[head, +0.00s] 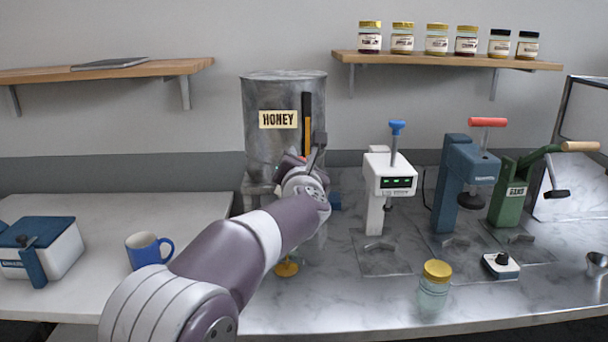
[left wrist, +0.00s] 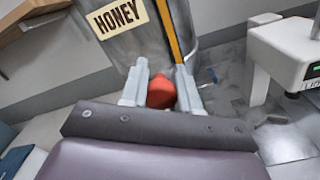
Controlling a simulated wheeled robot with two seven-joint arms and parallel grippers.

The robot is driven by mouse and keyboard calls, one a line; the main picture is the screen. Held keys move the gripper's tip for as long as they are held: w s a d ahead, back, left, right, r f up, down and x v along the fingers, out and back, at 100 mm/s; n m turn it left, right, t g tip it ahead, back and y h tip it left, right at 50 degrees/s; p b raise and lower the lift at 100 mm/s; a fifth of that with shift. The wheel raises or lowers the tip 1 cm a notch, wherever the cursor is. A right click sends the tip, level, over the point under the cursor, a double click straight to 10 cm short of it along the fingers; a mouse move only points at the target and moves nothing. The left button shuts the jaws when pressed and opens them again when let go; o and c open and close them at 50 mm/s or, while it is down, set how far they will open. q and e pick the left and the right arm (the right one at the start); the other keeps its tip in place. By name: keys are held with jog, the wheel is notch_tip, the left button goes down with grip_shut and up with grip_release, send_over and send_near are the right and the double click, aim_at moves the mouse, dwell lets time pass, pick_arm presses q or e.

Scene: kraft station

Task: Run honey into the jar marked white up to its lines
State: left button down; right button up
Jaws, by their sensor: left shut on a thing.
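The steel honey tank (head: 270,95) stands at the back of the counter, with a HONEY label and an upright yellow-and-black gauge strip. My left gripper (left wrist: 162,84) is at the tank's lower front, shut on a red tap handle (left wrist: 161,95) between its two fingers. In the head view my left arm hides most of the tap and the space below it. I see no jar with a readable white mark. A clear jar with a gold lid (head: 434,287) stands at the counter's front. My right gripper is not in view.
A gold lid-like piece (head: 287,268) lies beside my arm. A white device with green lights (head: 391,176), a blue press (head: 462,180) and a green press (head: 512,195) stand to the right. A blue mug (head: 148,250) stands left. Several jars sit on the right shelf (head: 450,60).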

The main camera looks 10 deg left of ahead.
pick_arm(q)
jog(key=shift+a, duration=0.15)
dwell(0.4)
jog(key=c, duration=0.8)
grip_release()
jog(key=shift+s, duration=0.1)
jog(key=shift+s+b, duration=0.35)
jog(key=b+v, duration=0.2)
jog(key=v, duration=0.9)
jog(key=shift+s+d+r, duration=0.1)
jog(key=shift+s+d, duration=0.15)
jog(key=shift+s, duration=0.1)
